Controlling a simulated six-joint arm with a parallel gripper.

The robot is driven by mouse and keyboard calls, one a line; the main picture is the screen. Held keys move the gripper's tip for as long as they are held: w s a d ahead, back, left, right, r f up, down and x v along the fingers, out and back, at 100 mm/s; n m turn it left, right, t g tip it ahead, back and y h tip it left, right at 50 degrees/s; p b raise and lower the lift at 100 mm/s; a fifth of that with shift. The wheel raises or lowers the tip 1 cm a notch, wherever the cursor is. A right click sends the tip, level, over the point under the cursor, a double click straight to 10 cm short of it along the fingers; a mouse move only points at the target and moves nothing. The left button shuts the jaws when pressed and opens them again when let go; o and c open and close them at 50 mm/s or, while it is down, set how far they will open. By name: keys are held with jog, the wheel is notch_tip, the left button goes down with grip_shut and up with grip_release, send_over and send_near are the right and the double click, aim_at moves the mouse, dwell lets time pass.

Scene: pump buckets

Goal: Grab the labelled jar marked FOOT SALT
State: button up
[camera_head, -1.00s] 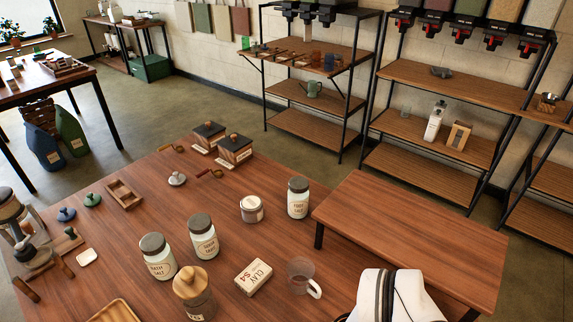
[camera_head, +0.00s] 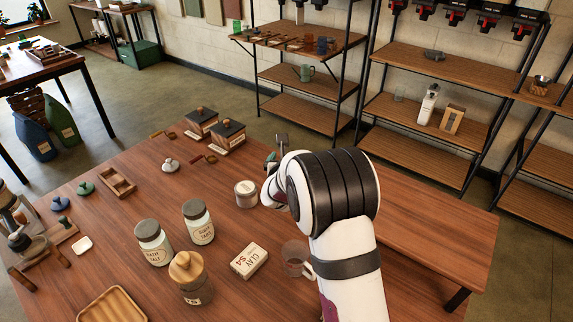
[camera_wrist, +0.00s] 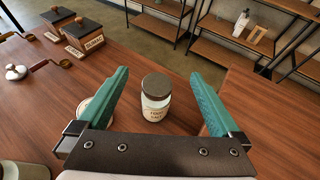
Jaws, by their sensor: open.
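The FOOT SALT jar (camera_wrist: 156,98), clear glass with a brown-grey lid and a cream label, stands upright on the wooden table (camera_head: 130,285). In the wrist view it sits between the two green fingers of my gripper (camera_wrist: 158,95), a little nearer the left finger. The gripper is open, with gaps on both sides of the jar.
A short jar (camera_head: 246,194) stands just left of my gripper. Two more salt jars (camera_head: 154,245) (camera_head: 199,224), a wooden-lidded jar (camera_head: 190,285), a CLAY box (camera_head: 249,260) and a glass mug (camera_head: 295,258) stand nearer. Two dark-lidded boxes (camera_head: 227,140) are at the back.

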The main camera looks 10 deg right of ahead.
notch_tip(320, 180, down, 7)
jog(key=x, duration=0.7)
jog(key=shift+w+f, duration=0.25)
jog(key=shift+f, duration=0.2)
grip_shut()
jog(key=shift+r, duration=0.15)
